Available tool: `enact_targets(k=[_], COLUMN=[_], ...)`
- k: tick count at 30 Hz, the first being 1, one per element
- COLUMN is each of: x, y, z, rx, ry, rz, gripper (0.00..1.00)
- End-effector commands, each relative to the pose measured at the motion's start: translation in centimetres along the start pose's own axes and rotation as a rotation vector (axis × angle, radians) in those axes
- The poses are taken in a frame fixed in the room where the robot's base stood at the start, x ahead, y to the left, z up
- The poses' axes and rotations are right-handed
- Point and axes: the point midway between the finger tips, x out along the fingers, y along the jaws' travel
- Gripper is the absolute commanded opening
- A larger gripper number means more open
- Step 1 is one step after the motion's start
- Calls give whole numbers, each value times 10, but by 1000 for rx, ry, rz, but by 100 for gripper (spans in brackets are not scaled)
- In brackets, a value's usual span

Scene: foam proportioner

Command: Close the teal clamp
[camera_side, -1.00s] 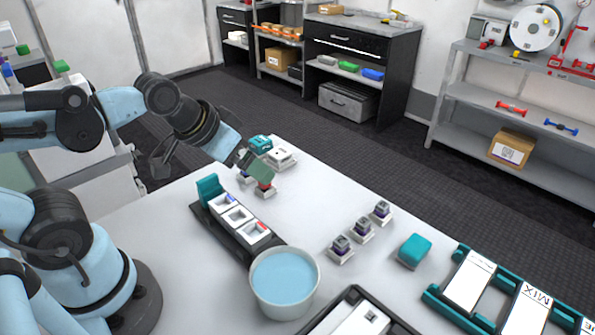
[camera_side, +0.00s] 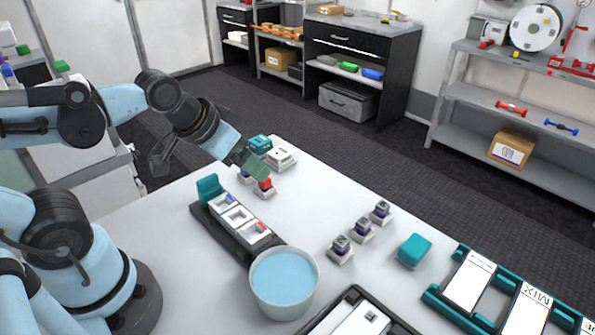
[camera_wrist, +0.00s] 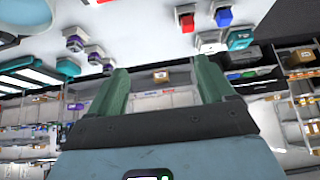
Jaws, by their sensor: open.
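A teal upright piece (camera_side: 208,188) stands at the far end of a dark tray (camera_side: 268,253); it looks like the clamp, standing raised, but I cannot be sure. The tray holds white blocks, two with a blue or red insert. My gripper (camera_side: 252,165) is above the table's back part, to the right of the teal piece and apart from it. Its green fingers are spread and empty in the wrist view (camera_wrist: 162,82). The upright teal piece is not identifiable in the wrist view.
A teal-topped unit (camera_side: 260,145), a white device (camera_side: 282,157) and a red-topped block (camera_side: 264,186) are close to my gripper. A bowl of blue liquid (camera_side: 284,282) stands at the tray's near end.

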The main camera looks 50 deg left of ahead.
Motion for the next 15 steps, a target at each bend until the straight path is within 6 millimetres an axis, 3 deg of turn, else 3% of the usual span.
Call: enact_targets(k=[1, 8, 15], x=[-2, -22, -46], y=[-7, -59, -97], z=[-2, -5, -1], rx=[-2, 5, -1], ry=[-31, -327, -565], rz=[-12, -53, -7], gripper=[74, 40, 40])
